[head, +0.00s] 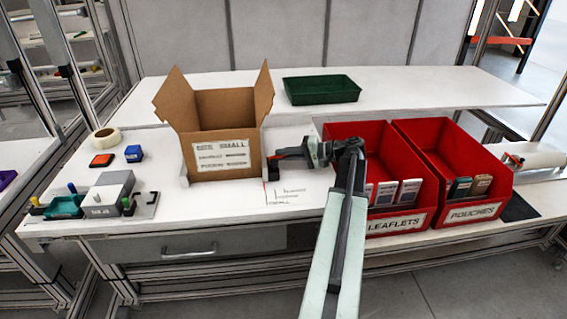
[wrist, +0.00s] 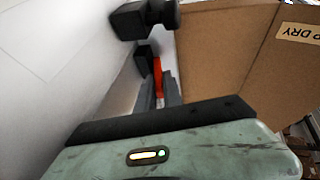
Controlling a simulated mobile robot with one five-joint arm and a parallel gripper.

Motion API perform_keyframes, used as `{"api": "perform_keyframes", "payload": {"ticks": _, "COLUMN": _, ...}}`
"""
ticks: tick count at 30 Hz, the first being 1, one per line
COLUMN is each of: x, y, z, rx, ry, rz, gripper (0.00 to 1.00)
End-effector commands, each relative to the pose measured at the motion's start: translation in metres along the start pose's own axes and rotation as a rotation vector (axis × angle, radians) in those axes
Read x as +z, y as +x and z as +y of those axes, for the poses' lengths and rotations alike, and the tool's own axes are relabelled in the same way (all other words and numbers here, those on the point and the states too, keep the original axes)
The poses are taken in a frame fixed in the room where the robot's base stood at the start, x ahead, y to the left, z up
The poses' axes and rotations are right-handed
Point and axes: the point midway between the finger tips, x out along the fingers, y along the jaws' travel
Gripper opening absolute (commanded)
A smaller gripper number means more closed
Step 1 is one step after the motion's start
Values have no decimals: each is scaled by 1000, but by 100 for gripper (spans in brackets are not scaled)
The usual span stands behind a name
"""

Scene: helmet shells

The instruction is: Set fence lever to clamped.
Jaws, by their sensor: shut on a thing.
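The fence lever shows as a narrow red strip (wrist: 158,76) in the wrist view, between the two grey fingers of my gripper (wrist: 158,92). My gripper (head: 284,154) is shut on it, reaching in from the right beside the carton in the head view. Black fence hardware (wrist: 146,18) stands just beyond the fingertips in the wrist view. In the head view a little red of the lever (head: 272,168) shows by the fingertips. The lever's base is hidden, and I cannot tell its exact setting.
An open cardboard box (head: 225,125) stands close beside my gripper. Red bins (head: 385,222) stand to the right, near my arm. A green tray (head: 321,90) sits behind. A grey fixture (head: 108,192), a tape roll (head: 105,138) and small blocks are on the left.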

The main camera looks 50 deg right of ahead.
Motion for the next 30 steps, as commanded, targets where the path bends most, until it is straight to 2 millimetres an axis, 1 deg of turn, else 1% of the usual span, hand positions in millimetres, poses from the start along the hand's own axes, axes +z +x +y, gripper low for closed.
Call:
{"api": "perform_keyframes", "payload": {"ticks": 1, "x": 1, "y": 1, "z": 6, "rx": -10, "ry": 5, "rz": -3, "gripper": 0}}
{"api": "perform_keyframes", "payload": {"ticks": 8, "x": 1, "y": 1, "z": 5, "rx": -48, "ry": 21, "rz": -3, "gripper": 0}}
{"api": "perform_keyframes", "payload": {"ticks": 20, "x": 1, "y": 1, "z": 3, "rx": -53, "ry": 23, "rz": -3, "gripper": 0}}
{"api": "perform_keyframes", "payload": {"ticks": 21, "x": 1, "y": 1, "z": 3, "rx": -53, "ry": 23, "rz": -3, "gripper": 22}}
{"api": "perform_keyframes", "payload": {"ticks": 22, "x": 1, "y": 1, "z": 3, "rx": -53, "ry": 23, "rz": -3, "gripper": 30}}
{"api": "perform_keyframes", "payload": {"ticks": 23, "x": 1, "y": 1, "z": 3, "rx": -53, "ry": 23, "rz": -3, "gripper": 33}}
{"api": "perform_keyframes", "payload": {"ticks": 30, "x": 1, "y": 0, "z": 3, "rx": -54, "ry": 23, "rz": -2, "gripper": 33}}
